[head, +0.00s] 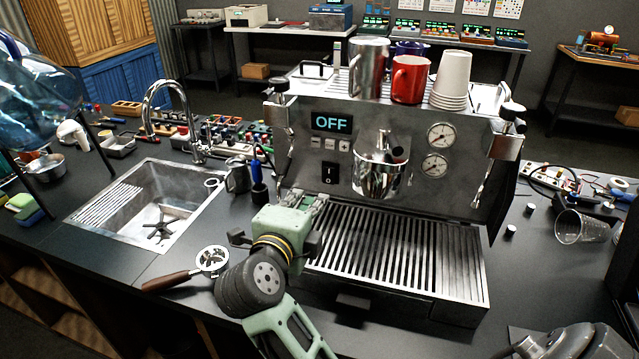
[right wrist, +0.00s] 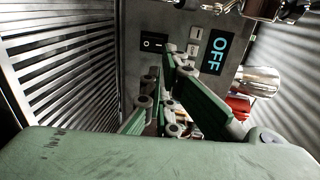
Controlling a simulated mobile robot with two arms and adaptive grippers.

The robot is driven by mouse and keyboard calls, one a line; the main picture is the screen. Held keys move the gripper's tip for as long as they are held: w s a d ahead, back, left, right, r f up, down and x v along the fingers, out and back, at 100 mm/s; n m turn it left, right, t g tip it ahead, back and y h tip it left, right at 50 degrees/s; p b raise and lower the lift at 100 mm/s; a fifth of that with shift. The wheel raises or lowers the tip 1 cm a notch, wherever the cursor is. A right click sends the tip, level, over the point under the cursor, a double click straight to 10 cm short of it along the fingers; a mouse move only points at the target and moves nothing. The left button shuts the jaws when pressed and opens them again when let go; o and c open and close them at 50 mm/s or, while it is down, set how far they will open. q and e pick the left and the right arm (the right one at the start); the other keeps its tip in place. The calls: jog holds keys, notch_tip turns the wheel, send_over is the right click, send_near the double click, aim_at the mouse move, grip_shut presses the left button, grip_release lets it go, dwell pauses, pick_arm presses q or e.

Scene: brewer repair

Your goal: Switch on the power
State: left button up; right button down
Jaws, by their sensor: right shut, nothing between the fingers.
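The espresso machine (head: 300,150) stands on the dark counter. Its display (head: 332,122) reads OFF and also shows in the right wrist view (right wrist: 215,52). The black power rocker switch (head: 330,172), marked with a line and a circle, is on the front panel below small buttons. My right gripper (head: 318,203) is green, shut and empty. It is in front of the machine, just below the switch, and appears apart from it. My left gripper is not in view.
A slatted drip tray (head: 390,265) lies right of my right gripper. A portafilter (head: 185,270) lies left of my right arm, near the sink (head: 130,205). Mugs and cups stand on the machine's top.

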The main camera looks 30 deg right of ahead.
aim_at(330, 170)
jog(key=p+x, duration=0.1)
jog(key=x, duration=0.5)
jog(key=p+x, duration=0.2)
jog(key=x, duration=0.4)
jog(key=shift+d+r, duration=0.2)
jog(key=shift+w+d+f+p, duration=0.25)
jog(key=shift+w+d+p, duration=0.1)
jog(key=shift+w+d, duration=0.15)
